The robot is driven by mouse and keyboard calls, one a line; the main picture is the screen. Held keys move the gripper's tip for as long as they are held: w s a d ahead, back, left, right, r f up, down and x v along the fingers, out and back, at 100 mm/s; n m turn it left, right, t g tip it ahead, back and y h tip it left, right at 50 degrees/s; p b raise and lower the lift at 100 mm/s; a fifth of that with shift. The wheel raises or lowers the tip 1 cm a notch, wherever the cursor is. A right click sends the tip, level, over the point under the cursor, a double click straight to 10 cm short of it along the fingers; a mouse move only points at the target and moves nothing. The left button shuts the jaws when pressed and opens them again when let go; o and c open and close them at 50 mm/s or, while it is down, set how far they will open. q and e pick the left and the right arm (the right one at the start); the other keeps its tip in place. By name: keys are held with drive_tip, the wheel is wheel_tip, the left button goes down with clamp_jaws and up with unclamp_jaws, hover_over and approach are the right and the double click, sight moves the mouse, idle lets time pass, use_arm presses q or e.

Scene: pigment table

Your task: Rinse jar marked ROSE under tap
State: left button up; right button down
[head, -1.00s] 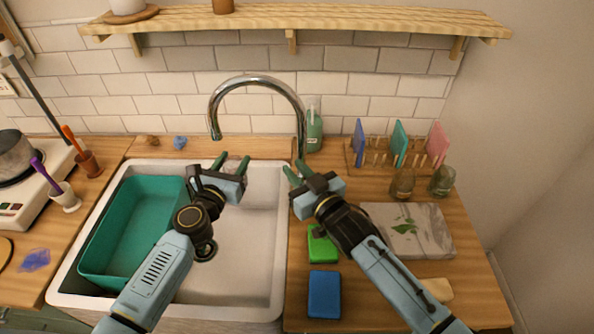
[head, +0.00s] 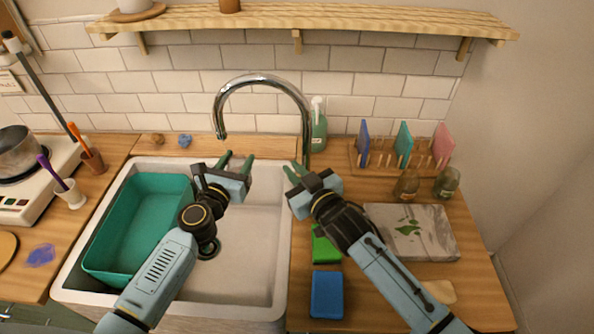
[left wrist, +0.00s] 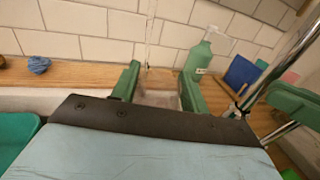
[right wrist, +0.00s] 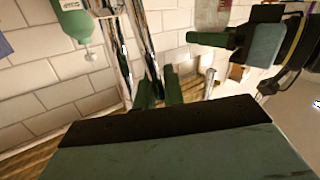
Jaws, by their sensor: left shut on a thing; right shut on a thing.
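The chrome tap (head: 262,79) arches over the white sink (head: 240,240), its spout ending near my left gripper. My left gripper (head: 238,162) is over the sink, shut on a clear glass jar, seen faintly between the green fingers in the left wrist view (left wrist: 157,97). No ROSE marking can be read. A thin pale vertical streak above the jar there may be water; I cannot tell. My right gripper (head: 296,170) is at the tap's base, shut on what looks like the thin tap lever (right wrist: 150,45); its fingers partly hide it.
A teal basin (head: 140,230) fills the sink's left side. Green (head: 325,243) and blue (head: 326,294) sponges, a marbled slab (head: 435,238), two glass jars (head: 447,181) and a rack (head: 365,172) are on the right.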

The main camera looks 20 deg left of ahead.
drive_tip(key=c, duration=1.8)
unclamp_jaws()
drive_tip(key=shift+d, duration=0.1)
drive_tip(key=v, duration=1.2)
